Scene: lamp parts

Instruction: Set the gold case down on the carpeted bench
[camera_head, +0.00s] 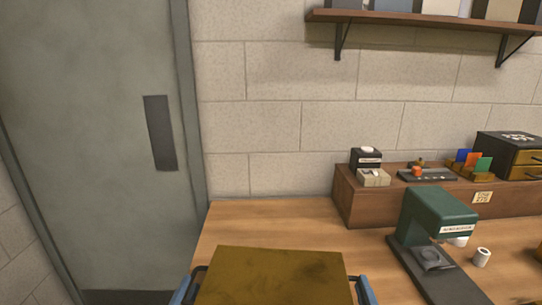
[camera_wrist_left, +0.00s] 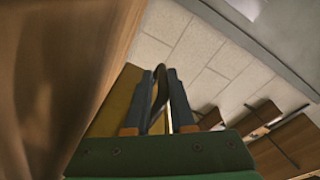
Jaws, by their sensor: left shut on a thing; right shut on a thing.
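The gold case (camera_head: 272,277) is at the bottom of the head view, its flat top level and its lower part cut off by the frame. My left gripper (camera_head: 181,290) is at its left side and my right gripper (camera_head: 366,290) at its right side, each at a dark side handle. In the left wrist view, the left fingers (camera_wrist_left: 160,98) are shut on the dark handle, with the gold case (camera_wrist_left: 112,105) beside them. The right fingers' grip is mostly hidden. I see no carpeted surface in either view.
A wooden worktop (camera_head: 260,222) lies beyond the case. A green machine (camera_head: 438,217) and a white roll (camera_head: 481,257) stand on it at right. A wooden riser (camera_head: 415,204) with small items is behind. A grey door (camera_head: 95,140) is at left.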

